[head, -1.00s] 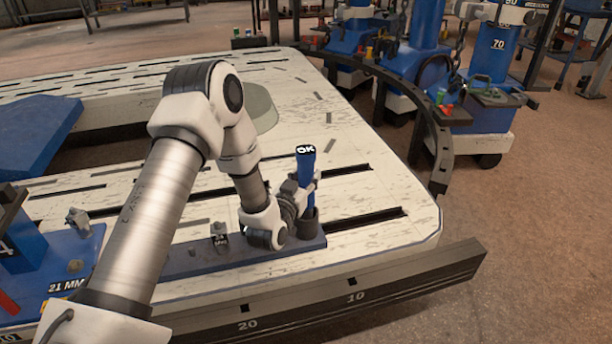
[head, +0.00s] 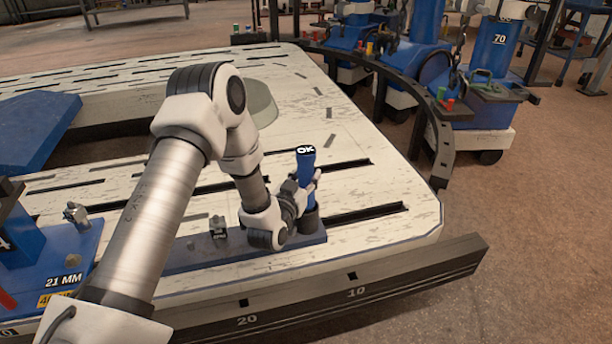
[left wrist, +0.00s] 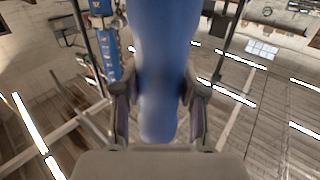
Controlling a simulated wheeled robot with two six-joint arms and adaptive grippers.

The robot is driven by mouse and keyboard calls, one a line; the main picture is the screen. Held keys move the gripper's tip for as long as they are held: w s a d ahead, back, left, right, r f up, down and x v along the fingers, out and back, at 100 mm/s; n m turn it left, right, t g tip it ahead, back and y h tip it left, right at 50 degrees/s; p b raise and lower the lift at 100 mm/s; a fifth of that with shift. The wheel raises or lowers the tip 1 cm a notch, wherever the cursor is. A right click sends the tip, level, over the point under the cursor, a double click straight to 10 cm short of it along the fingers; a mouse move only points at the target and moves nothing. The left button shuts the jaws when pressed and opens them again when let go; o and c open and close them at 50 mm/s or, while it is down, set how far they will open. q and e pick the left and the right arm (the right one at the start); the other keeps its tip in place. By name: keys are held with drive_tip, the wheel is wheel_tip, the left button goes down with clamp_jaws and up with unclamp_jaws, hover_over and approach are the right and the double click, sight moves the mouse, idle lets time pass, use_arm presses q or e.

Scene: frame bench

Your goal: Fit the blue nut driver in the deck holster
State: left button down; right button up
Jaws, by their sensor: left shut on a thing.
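The blue nut driver (head: 306,173) stands upright with an "OK" label on its top end. Its lower end is at the dark cylindrical deck holster (head: 308,218) on the blue plate; how deep it sits inside is hidden. My left gripper (head: 308,186) is shut on the nut driver's handle just above the holster. In the left wrist view the blue nut driver (left wrist: 162,70) runs between the two fingers of the left gripper (left wrist: 160,95). My right gripper is not in view.
The blue plate (head: 190,256) carries a small metal fitting (head: 218,228) left of the holster. Slots run across the pale deck (head: 400,235). A dark numbered rail (head: 420,270) edges the front. A blue fixture marked 21 MM (head: 75,255) stands at the left.

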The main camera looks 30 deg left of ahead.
use_arm(q)
drive_tip(key=shift+f+b, duration=1.25)
drive_tip(key=shift+f, duration=0.55)
drive_tip(key=c, duration=0.6)
unclamp_jaws()
drive_tip(key=shift+r, duration=0.1)
drive_tip(key=shift+s, duration=0.1)
drive_tip(key=s, duration=0.4)
drive_tip(key=s+d, duration=0.1)
drive_tip(key=s, duration=0.2)
drive_tip(key=s+d, duration=0.1)
drive_tip(key=s, duration=0.3)
drive_tip(key=shift+s+d, duration=0.15)
drive_tip(key=shift+s, duration=0.15)
